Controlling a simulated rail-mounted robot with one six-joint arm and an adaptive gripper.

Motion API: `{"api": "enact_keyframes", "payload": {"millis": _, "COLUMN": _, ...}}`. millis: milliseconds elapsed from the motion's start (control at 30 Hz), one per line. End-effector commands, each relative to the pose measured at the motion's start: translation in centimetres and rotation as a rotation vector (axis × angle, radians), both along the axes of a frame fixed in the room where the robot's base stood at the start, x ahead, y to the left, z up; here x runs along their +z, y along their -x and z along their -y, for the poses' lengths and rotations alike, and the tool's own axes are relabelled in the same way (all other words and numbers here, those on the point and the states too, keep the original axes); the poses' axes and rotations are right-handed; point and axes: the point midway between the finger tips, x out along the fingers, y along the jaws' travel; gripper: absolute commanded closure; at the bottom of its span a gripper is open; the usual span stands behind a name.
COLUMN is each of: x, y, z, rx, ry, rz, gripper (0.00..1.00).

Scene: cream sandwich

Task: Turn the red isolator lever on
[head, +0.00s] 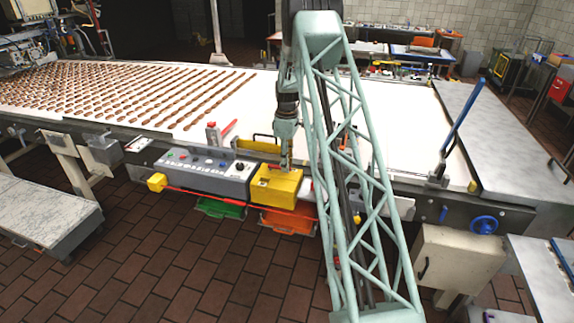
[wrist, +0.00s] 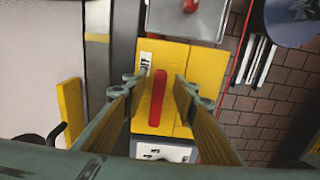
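The red isolator lever (wrist: 157,98) shows in the wrist view on top of a yellow box (wrist: 206,70). It lies along the picture's vertical, with a small white label near its upper end and a white plate with dark marks below the box; the lettering is too small to read surely. My gripper (wrist: 157,80) is open, with one finger on each side of the lever and a gap on both sides. In the head view my gripper (head: 284,166) points down at the yellow box (head: 275,189) on the conveyor's front; the lever is not clear there.
A grey control panel (head: 205,174) with knobs is left of the box. Green (head: 219,208) and orange (head: 288,221) bins hang below. A grey box with a red knob (wrist: 190,5) is close by in the wrist view. The conveyor belt (head: 240,105) lies behind.

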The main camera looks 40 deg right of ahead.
Motion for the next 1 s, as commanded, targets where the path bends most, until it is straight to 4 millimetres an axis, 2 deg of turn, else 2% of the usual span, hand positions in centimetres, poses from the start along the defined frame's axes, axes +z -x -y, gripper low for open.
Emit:
{"api": "enact_keyframes", "payload": {"millis": 367, "x": -0.37, "y": 0.01, "z": -0.01, "rx": 0.000, "ry": 0.000, "rz": 0.000, "gripper": 0.74}}
{"api": "enact_keyframes", "payload": {"millis": 700, "x": -0.35, "y": 0.01, "z": -0.01, "rx": 0.000, "ry": 0.000, "rz": 0.000, "gripper": 1.00}}
{"api": "enact_keyframes", "payload": {"millis": 1000, "x": -0.35, "y": -0.17, "z": -0.43, "rx": -0.007, "ry": 0.000, "rz": 0.000, "gripper": 1.00}}
